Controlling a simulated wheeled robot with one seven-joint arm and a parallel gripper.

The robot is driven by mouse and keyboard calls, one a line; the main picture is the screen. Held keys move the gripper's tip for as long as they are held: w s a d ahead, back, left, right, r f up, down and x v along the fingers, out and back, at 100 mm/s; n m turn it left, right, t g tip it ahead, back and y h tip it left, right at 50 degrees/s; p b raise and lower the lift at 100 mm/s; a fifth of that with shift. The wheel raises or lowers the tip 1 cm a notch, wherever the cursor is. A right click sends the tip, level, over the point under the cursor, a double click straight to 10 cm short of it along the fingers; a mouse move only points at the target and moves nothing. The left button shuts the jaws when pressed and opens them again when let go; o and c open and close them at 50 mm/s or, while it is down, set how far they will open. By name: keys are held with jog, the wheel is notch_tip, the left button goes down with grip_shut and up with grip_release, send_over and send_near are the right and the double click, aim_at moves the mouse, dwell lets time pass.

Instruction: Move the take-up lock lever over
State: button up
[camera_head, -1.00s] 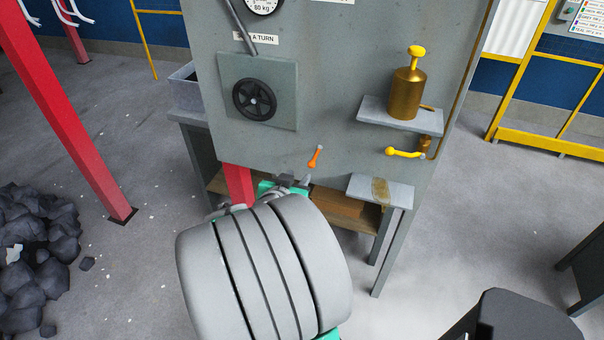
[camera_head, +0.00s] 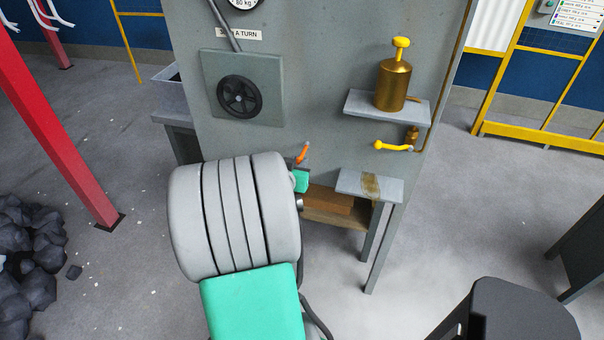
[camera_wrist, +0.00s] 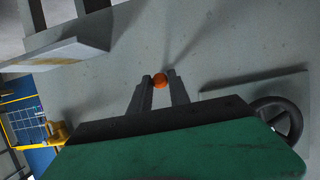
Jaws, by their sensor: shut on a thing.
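The take-up lock lever appears to be the short orange lever (camera_head: 302,153) on the grey panel, right of the handwheel and low down. It tilts up and to the right in the head view. In the wrist view its round orange end (camera_wrist: 160,80) sits between the tips of my gripper (camera_wrist: 161,83), which is shut on it. In the head view my grey arm and green wrist part stand just below and left of the lever and hide the fingers.
A black handwheel (camera_head: 239,96) is on the panel's left. A shelf with a brass oiler (camera_head: 394,84) and a yellow-handled valve (camera_head: 392,146) are to the right. A small lower ledge (camera_head: 350,182) juts out close to the lever. A red post (camera_head: 60,110) stands at left.

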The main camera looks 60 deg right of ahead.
jog(key=shift+f, duration=0.1)
grip_shut()
jog(key=shift+f+b, duration=1.3)
jog(key=shift+d+f+b, duration=0.25)
jog(key=shift+f+b, duration=0.35)
jog(key=shift+b, duration=0.05)
jog(key=shift+d+f+b, duration=0.25)
jog(key=shift+f+b, duration=0.35)
